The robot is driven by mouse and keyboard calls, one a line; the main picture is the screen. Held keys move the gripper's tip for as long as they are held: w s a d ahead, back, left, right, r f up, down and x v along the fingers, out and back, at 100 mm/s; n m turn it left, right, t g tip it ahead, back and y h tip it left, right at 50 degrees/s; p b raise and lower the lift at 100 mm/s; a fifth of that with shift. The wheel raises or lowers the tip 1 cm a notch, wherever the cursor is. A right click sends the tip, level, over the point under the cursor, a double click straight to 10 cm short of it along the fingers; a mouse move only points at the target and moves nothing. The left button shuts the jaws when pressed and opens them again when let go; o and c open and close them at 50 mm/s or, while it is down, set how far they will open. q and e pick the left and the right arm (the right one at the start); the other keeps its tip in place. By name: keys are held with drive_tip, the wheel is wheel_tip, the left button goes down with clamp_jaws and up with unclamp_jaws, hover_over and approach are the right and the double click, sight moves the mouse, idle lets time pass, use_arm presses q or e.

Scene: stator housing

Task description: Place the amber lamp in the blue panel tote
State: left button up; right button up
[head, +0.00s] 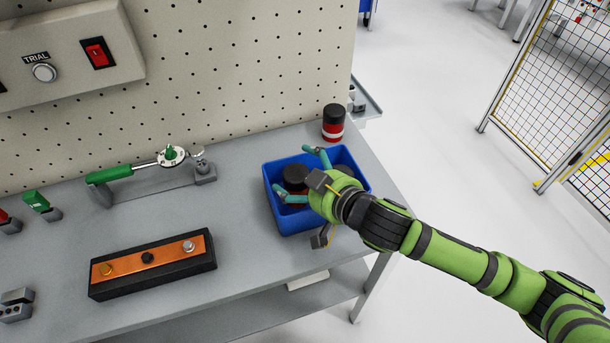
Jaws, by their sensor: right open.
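The blue panel tote (292,222) stands near the right end of the grey bench. Inside it is a round, black-topped thing (295,172) with a little orange-brown showing below, which looks like the amber lamp. My right gripper (303,176) is over the tote, with its teal fingers spread apart on either side of this black top. I cannot tell whether the fingers touch it. The gripper body and wrist hide part of the tote's inside. My left gripper is not in view.
A red lamp (333,130) with a black top stands behind the tote. An orange-topped block (150,258) with small knobs lies to the left. A green-handled tool (115,173) rests on a stand near the pegboard (240,60). The bench between block and tote is clear.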

drive_tip(key=shift+r, duration=0.2)
drive_tip(key=shift+r+p, duration=0.3)
drive_tip(key=shift+r, duration=0.25)
drive_tip(key=p+v, duration=0.2)
drive_tip(key=v, duration=1)
drive_tip(key=shift+p, duration=0.35)
drive_tip(key=shift+f, duration=0.2)
